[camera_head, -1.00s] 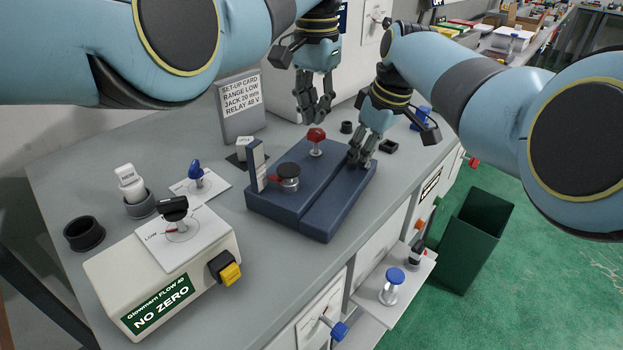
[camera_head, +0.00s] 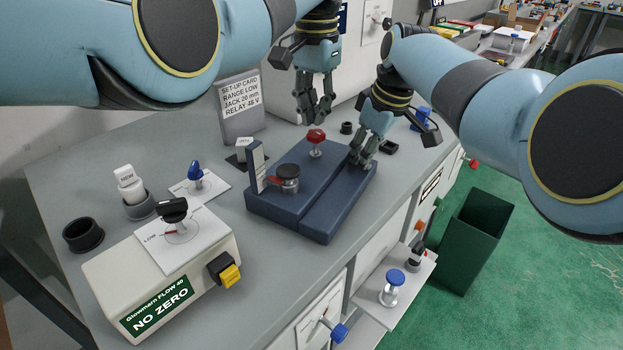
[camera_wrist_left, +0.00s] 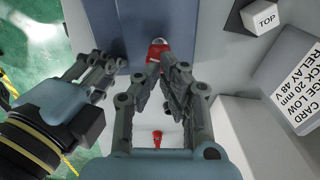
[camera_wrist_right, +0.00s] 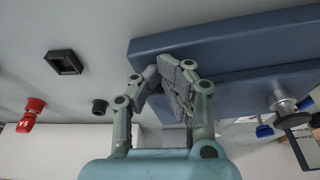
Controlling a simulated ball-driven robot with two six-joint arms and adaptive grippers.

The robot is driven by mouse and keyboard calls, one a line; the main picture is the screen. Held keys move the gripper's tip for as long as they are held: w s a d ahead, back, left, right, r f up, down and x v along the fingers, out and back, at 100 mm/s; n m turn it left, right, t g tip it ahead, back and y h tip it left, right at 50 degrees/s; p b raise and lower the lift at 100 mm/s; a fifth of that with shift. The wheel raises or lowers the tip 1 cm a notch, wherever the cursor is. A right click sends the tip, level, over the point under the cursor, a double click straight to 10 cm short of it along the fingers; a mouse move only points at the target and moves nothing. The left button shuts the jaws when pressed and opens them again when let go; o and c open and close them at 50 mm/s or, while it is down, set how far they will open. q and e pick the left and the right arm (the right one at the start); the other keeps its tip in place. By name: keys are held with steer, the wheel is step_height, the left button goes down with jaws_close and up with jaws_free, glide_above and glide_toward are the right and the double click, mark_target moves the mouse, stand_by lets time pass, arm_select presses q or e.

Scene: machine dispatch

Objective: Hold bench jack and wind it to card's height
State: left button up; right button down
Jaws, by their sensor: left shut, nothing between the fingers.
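The bench jack is a dark blue block (camera_head: 325,212) with a lengthwise groove, lying on the grey bench. It carries a red knob (camera_head: 316,136) on a post, a dark round head (camera_head: 288,172) with a red pointer, and an upright plate (camera_head: 256,167). My left gripper (camera_head: 314,120) is shut and empty, just above and behind the red knob, apart from it. My right gripper (camera_head: 360,162) is at the block's right rear edge, fingertips against or very near it; whether it grips is unclear. The set-up card (camera_head: 240,103) stands behind, reading JACK 20 mm.
A cream unit (camera_head: 165,275) marked NO ZERO with a black knob stands front left. A blue knob (camera_head: 194,171), a black ring (camera_head: 83,235) and a NEW part (camera_head: 130,183) are behind it. A small black frame (camera_head: 389,147) lies right of the jack. A green bin (camera_head: 470,240) stands on the floor.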

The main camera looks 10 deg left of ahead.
mark_target(316, 132)
arm_select(q)
steer(key=o, duration=0.4)
steer(key=shift+r+m, duration=0.5)
steer(key=shift+r, duration=0.2)
steer(key=o, duration=0.3)
steer(key=shift+s, duration=0.1)
steer(key=shift+o, duration=1)
steer(key=shift+f, duration=0.3)
steer(key=shift+o, duration=0.7)
step_height(316, 132, down, 3)
steer(key=shift+r, duration=0.1)
steer(key=shift+f, duration=0.75)
steer(key=shift+c, duration=0.2)
steer(key=c, duration=1)
steer(key=shift+o, duration=0.2)
